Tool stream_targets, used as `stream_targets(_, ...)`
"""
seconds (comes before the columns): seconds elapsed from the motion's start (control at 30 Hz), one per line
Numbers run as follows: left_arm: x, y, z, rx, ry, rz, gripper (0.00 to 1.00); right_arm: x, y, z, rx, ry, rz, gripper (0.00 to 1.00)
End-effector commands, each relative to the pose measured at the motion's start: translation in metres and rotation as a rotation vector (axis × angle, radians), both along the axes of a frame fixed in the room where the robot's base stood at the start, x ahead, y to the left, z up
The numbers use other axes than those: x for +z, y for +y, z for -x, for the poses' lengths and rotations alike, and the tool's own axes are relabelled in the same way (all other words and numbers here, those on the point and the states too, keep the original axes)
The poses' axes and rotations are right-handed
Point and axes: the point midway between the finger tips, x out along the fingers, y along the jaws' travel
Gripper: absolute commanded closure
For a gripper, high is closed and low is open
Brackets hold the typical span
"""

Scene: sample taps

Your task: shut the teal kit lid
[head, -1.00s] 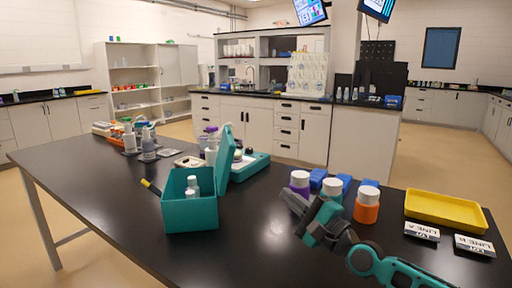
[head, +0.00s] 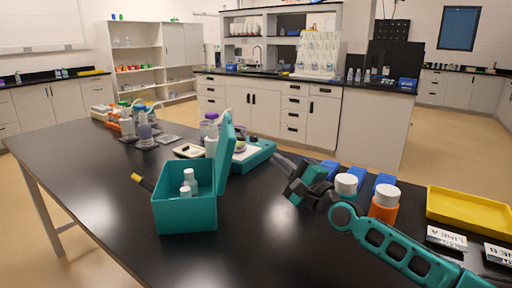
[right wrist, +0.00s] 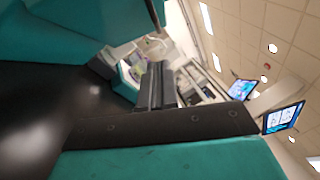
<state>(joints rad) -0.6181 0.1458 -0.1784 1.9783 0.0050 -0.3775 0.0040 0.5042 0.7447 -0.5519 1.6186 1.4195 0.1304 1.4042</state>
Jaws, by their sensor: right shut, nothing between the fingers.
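The teal kit box (head: 185,213) stands on the black table, left of the middle in the head view. Its teal lid (head: 226,152) is hinged on the box's right side and stands up, open. Small white-capped bottles (head: 189,182) show inside the box. My right gripper (head: 284,165) is to the right of the lid, apart from it, with its fingers pointing left toward the lid. It is shut and empty. The closed fingers also show in the right wrist view (right wrist: 155,86); I cannot tell which teal surfaces there are the kit. My left gripper is not in view.
An orange bottle (head: 384,204), a white-capped bottle (head: 346,184) and blue blocks stand close to my right arm. A yellow tray (head: 470,208) and label signs lie at right. A teal device (head: 256,152) sits behind the lid. The table front is clear.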

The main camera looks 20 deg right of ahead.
Motion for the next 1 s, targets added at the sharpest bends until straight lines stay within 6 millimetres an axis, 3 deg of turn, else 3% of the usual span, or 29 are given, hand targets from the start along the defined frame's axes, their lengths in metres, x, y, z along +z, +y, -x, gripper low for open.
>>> stream_targets(0.23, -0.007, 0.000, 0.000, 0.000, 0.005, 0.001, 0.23, 0.010, 0.015, -0.037, 0.001, -0.003, -0.001, 1.00)
stream_targets(0.27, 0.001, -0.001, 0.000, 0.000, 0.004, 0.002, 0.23, 0.015, 0.018, -0.039, 0.002, -0.001, -0.002, 1.00)
stream_targets(0.43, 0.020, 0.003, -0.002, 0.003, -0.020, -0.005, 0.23, 0.025, 0.036, -0.045, 0.003, 0.003, -0.003, 1.00)
stream_targets(1.0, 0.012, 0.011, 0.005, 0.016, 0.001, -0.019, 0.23, 0.026, 0.047, -0.050, 0.000, 0.001, 0.000, 1.00)
